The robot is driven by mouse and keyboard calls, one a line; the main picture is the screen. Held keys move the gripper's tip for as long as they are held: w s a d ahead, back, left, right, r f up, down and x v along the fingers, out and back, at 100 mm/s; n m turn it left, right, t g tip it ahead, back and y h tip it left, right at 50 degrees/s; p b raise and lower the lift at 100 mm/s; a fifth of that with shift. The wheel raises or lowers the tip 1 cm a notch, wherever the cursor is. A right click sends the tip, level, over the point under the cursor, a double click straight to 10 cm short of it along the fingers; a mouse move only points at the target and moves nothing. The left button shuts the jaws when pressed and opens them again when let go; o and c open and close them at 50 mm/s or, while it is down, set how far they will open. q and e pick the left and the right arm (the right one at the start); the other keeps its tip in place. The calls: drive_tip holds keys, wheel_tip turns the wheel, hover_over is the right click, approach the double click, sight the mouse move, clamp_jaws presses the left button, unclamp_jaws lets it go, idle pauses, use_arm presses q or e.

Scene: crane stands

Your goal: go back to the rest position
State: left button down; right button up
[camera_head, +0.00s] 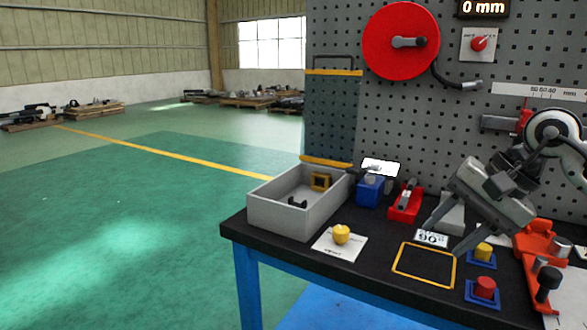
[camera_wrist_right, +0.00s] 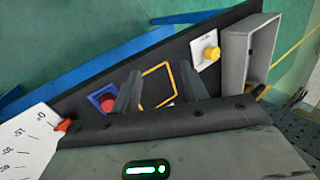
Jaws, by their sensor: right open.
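My right gripper (camera_head: 443,243) hangs tilted above the right part of the black workbench (camera_head: 375,281), fingers pointing down and to the left. Its fingers are spread with nothing between them. In the wrist view the open right gripper (camera_wrist_right: 160,82) frames the yellow square outline (camera_wrist_right: 158,86) on the bench top. In the head view this yellow outline (camera_head: 398,276) lies below and left of the fingertips. My left gripper is not in view.
A grey bin (camera_head: 280,215) stands at the bench's left end, with a yellow knob (camera_head: 341,234) in front. Red (camera_head: 485,287) and yellow (camera_head: 483,250) buttons and an orange fixture (camera_head: 540,245) stand near my right arm. A pegboard (camera_head: 420,110) rises behind. Open floor lies left.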

drive_tip(key=s+a+f+m+t+y+p, duration=0.1)
drive_tip(key=s+a+m+t+y, duration=0.15)
drive_tip(key=a+m+y, duration=0.7)
drive_tip(key=s+a+f+m+t+y+p, duration=0.15)
drive_tip(key=s+a+m+y, duration=0.35)
drive_tip(key=a+m, duration=0.7)
drive_tip(key=d+f+m+t+h+p, duration=0.1)
drive_tip(key=d+f+m+t+h, duration=0.4)
drive_tip(key=m, duration=0.9)
drive_tip(key=d+f+m+t+h, duration=0.2)
drive_tip(key=f+m+t+h, duration=0.4)
drive_tip(key=m, duration=0.7)
drive_tip(key=s+d+f+m+g+h, duration=0.1)
drive_tip(key=s+f+m+g+h, duration=0.1)
drive_tip(key=s+f+m, duration=0.4)
drive_tip(key=s+d+f+m+g+h+p, duration=0.1)
drive_tip(key=s+f+m+g+h, duration=0.2)
drive_tip(key=s+f+m+g, duration=0.2)
wheel_tip(320, 180, down, 3)
drive_tip(key=s+m, duration=0.1)
drive_tip(key=m, duration=0.2)
drive_tip(key=shift+d, duration=0.4)
drive_tip(key=shift+r, duration=0.1)
